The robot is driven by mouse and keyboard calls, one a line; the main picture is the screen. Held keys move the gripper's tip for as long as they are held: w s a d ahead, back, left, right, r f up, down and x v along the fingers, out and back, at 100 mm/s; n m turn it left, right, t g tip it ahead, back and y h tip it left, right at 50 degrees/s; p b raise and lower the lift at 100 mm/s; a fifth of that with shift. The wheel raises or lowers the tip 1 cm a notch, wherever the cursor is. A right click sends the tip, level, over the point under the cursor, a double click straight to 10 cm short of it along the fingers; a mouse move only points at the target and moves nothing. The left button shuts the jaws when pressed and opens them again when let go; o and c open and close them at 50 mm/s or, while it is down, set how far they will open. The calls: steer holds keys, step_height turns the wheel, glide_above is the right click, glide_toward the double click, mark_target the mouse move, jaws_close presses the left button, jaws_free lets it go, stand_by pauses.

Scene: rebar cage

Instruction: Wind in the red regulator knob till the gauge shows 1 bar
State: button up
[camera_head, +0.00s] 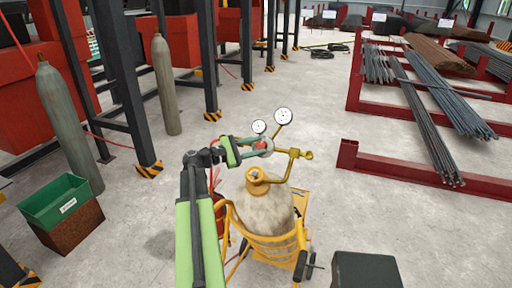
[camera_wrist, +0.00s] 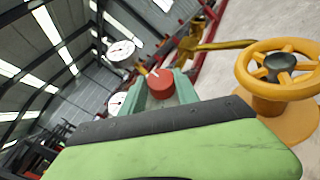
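The red regulator knob (camera_wrist: 160,84) is at the middle of the wrist view, with a pale pointer mark on its face. My gripper (camera_wrist: 162,88) has its teal fingers on either side of the knob, and they appear closed on it. In the head view my gripper (camera_head: 264,146) reaches the regulator, and the fingers mostly hide the knob. Two white gauges stand there: a larger one (camera_head: 283,116) and a smaller one (camera_head: 259,127). The wrist view shows the larger gauge (camera_wrist: 121,50) tilted and the other (camera_wrist: 116,103) partly hidden. Their readings are too small to tell.
The pale cylinder (camera_head: 265,207) stands in a yellow trolley (camera_head: 275,243) below my gripper. Its yellow valve handwheel (camera_wrist: 283,62) is close by on the right. A dark box (camera_head: 366,270) sits at front right. Red rebar racks (camera_head: 425,173) stand right; the floor between is clear.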

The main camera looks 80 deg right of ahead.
jaws_close()
steer(key=m+y+p, duration=0.1)
steer(key=r+p, duration=0.1)
steer(key=p, duration=0.1)
steer(key=shift+w+d+r+m+y, duration=0.15)
steer(key=shift+d+m+y, duration=0.1)
steer(key=shift+m+y, duration=0.15)
steer(key=shift+m+y+p, duration=0.9)
steer(key=shift+p, duration=0.2)
steer(key=shift+f+m+y, duration=0.3)
steer(key=shift+f, duration=0.1)
steer(key=o, duration=0.6)
jaws_free()
steer(key=shift+a+t, duration=0.1)
steer(key=shift+t, duration=0.2)
steer(key=p+v, duration=0.3)
steer(key=v, duration=1.4)
steer(key=shift+p, duration=0.35)
steer(key=shift+w+a+f, duration=0.1)
steer(key=shift+f, duration=0.1)
